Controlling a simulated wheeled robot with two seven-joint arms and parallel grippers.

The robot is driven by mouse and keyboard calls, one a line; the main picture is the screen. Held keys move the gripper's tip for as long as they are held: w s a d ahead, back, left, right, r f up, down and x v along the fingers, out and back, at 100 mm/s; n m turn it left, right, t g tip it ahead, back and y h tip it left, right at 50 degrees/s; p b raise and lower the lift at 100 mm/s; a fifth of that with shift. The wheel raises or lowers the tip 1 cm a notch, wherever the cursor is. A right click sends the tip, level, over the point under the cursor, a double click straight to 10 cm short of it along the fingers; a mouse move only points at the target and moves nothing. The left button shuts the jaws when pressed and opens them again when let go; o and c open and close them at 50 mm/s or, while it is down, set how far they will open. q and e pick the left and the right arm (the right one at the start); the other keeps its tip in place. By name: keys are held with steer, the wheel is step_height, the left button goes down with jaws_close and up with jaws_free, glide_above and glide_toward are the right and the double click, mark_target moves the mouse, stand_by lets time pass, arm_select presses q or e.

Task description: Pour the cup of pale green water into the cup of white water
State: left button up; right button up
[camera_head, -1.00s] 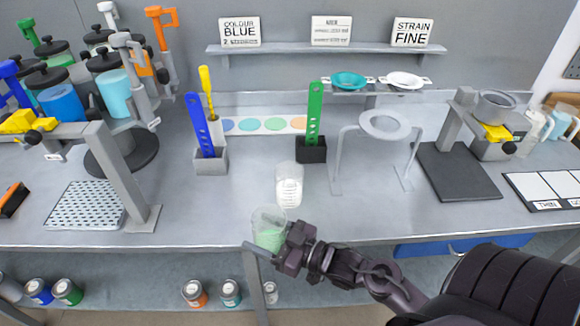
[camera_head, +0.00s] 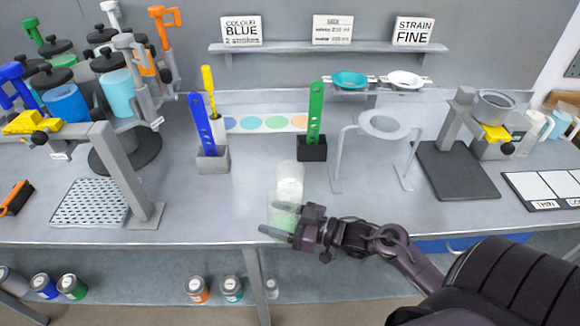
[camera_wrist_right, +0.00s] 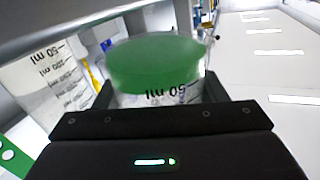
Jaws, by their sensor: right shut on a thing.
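The clear cup of pale green water (camera_head: 284,213) is held in my right gripper (camera_head: 283,222), near the bench's front edge. My right gripper is shut on it, with a finger on either side. The clear cup of white water (camera_head: 290,172) stands upright on the bench just behind it, and the green cup overlaps its lower part. In the right wrist view, the green cup (camera_wrist_right: 155,68) is between the jaws, with its green surface visible. The white cup (camera_wrist_right: 42,85) is at the left there. I cannot tell whether the cups touch. My left gripper is not in view.
A black holder with a green paddle (camera_head: 313,150) and a grey holder with a blue paddle (camera_head: 212,160) stand behind. A ring stand (camera_head: 384,124) is to the right. A perforated tray (camera_head: 90,204) and metal post are left. Bench between is clear.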

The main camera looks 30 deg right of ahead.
mark_target(273, 200)
steer(key=shift+w+d+r+m+p, duration=0.15)
steer(key=shift+w+r+m+p, duration=0.1)
steer(key=shift+r+m+p, duration=0.45)
steer(key=shift+w+d+m, duration=0.15)
steer(key=shift+d+m, duration=0.05)
steer(key=shift+m, duration=0.3)
steer(key=shift+r+p, duration=0.3)
steer(key=shift+p, duration=0.25)
steer(key=shift+w+d+r+m+g+p, duration=0.15)
steer(key=shift+w+r+m+g+p, duration=0.1)
steer(key=shift+r+m+p, duration=0.25)
steer(key=shift+w+d+r+m+g+p, duration=0.1)
steer(key=shift+r+m+g+p, duration=0.15)
steer(key=shift+r+m+p, duration=0.25)
steer(key=shift+m, duration=0.7)
steer(key=r+p, duration=0.2)
steer(key=r, duration=0.1)
steer(key=r+p, duration=0.1)
steer(key=shift+w+d+r+p, duration=0.2)
steer(key=shift+w+d+p, duration=0.15)
steer(key=shift+p, duration=0.05)
steer(key=shift+f, duration=0.15)
steer(key=shift+r+m+g+p, duration=0.3)
steer(key=shift+r+m+g, duration=0.1)
steer(key=shift+m, duration=0.2)
steer(key=shift+f, duration=0.4)
